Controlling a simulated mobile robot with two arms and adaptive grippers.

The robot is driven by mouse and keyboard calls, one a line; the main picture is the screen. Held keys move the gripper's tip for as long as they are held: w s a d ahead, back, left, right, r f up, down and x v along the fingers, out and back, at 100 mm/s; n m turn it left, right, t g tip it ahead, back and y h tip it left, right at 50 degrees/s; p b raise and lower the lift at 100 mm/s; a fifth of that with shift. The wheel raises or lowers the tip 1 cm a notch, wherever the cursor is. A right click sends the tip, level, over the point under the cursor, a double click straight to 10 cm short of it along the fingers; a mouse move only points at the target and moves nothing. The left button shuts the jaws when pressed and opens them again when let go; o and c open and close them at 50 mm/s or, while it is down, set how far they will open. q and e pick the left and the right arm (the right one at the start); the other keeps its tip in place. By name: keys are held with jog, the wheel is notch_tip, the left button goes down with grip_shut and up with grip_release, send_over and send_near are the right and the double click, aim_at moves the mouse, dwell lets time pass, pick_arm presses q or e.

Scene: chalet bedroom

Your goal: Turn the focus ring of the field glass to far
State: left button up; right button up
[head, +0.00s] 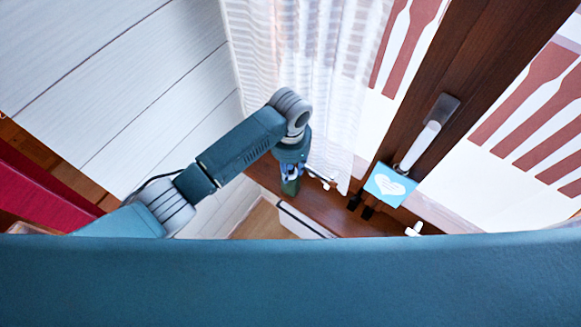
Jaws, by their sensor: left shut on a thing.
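My left gripper (291,172) points down over the brown window sill, left of the window handle. It is shut on a small dark green thing (290,187), of which only a little shows below the fingers. This may be part of the field glass, but it is too small and covered to be sure. The focus ring and its setting cannot be made out. My right gripper is not in view.
A brown sill (322,208) runs below the window. A sheer white curtain (310,70) hangs close behind my left arm. A white panelled wall (120,80) is at left.

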pick_arm(q)
jog(key=n, duration=0.5)
jog(key=shift+n, duration=0.4)
dwell(1.0)
jog(key=o, duration=1.1)
jog(key=shift+o, duration=0.2)
jog(key=shift+r, duration=0.15)
jog(key=shift+r, duration=3.9)
